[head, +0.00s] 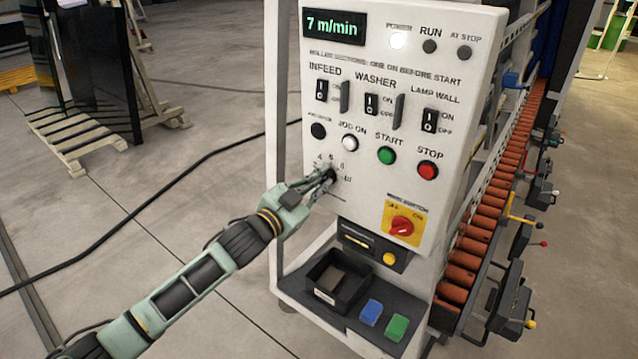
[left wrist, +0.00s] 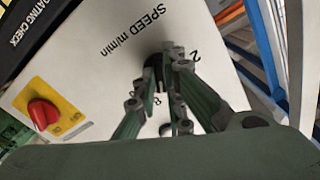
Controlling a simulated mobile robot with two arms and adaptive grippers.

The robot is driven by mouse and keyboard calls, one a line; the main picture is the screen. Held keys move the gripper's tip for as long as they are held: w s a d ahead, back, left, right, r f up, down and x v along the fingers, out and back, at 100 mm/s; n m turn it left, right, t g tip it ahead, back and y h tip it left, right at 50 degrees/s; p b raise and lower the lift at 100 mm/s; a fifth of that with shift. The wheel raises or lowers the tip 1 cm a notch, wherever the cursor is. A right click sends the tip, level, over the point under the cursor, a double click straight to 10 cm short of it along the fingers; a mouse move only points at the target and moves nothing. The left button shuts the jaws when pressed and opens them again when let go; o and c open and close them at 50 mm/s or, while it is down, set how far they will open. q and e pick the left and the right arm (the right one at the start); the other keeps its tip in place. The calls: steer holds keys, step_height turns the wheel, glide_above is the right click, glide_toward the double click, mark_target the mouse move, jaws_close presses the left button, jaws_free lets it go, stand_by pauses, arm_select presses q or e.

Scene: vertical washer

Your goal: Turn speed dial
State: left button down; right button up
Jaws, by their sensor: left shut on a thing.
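The speed dial (head: 329,174) is a small black knob low on the left of the white control panel (head: 374,60), with numbers around it. My left gripper (head: 322,181) reaches it from the lower left and is shut on it. In the left wrist view the dark knob (left wrist: 153,72) shows between the fingers of the gripper (left wrist: 166,72), beside the lettering "SPEED m/min". The fingers hide much of the dial, so its pointer cannot be read. The display (head: 334,26) reads 7 m/min. My right gripper is not in view.
Above the dial are black rocker switches and the white jog (head: 350,143), green start (head: 386,156) and red stop (head: 428,170) buttons. A red main switch (head: 402,225) sits on yellow to the right. A black tray (head: 337,281) stands on the shelf below. Orange rollers (head: 483,212) run behind.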

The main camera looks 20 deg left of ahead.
arm_select(q)
steer(key=shift+f+m, duration=0.1)
steer(key=shift+m, duration=1)
steer(key=c, duration=1.8)
jaws_free()
steer(key=shift+c, duration=0.2)
steer(key=v, duration=1.2)
